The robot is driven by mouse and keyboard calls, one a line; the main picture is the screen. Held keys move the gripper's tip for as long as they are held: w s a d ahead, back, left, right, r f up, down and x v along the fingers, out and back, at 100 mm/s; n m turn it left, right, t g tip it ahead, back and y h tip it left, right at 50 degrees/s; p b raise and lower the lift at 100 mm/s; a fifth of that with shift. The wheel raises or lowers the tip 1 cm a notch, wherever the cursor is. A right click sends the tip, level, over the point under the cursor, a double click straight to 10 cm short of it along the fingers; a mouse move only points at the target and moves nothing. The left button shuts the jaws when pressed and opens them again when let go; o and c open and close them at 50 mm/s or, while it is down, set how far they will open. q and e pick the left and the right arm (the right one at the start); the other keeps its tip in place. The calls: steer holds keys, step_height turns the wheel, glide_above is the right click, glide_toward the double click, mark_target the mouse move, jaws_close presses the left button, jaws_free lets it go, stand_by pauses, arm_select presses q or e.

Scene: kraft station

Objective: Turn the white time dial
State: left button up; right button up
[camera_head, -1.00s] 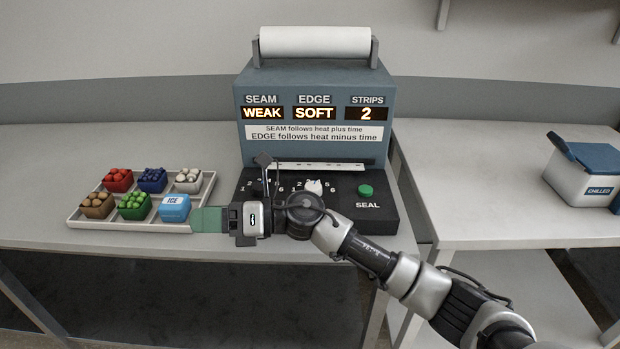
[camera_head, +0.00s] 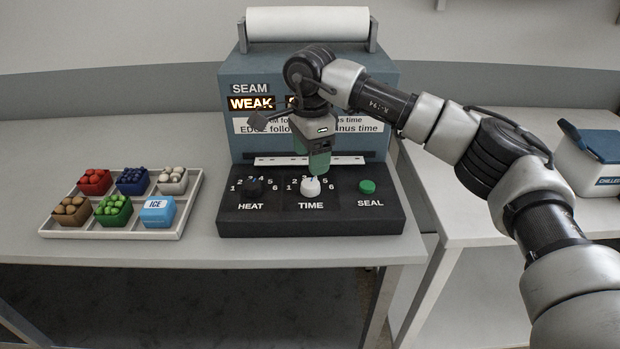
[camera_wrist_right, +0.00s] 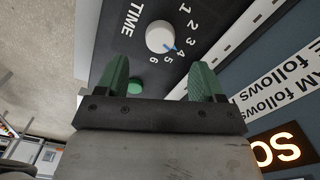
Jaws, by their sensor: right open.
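The white time dial (camera_head: 310,187) sits on the black control panel above the word TIME, with a scale of numbers around it. In the right wrist view the white time dial (camera_wrist_right: 160,37) shows a blue pointer mark near the 4. My right gripper (camera_head: 318,168) points down just above and behind the dial in the head view. In the right wrist view the green fingers of my right gripper (camera_wrist_right: 162,75) are apart with nothing between them, and the dial lies beyond their tips. My left gripper is not in view.
The black heat dial (camera_head: 254,186) is left of the time dial. The green seal button (camera_head: 367,187) is at the right. A tray (camera_head: 110,233) of colored items stands left. A cooler (camera_head: 590,165) stands on the right table. My arm partly hides the display.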

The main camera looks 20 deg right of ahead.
mark_target(310, 183)
step_height(310, 183, down, 7)
steer(key=shift+r, duration=0.15)
steer(key=c, duration=0.9)
steer(key=shift+m, duration=2.9)
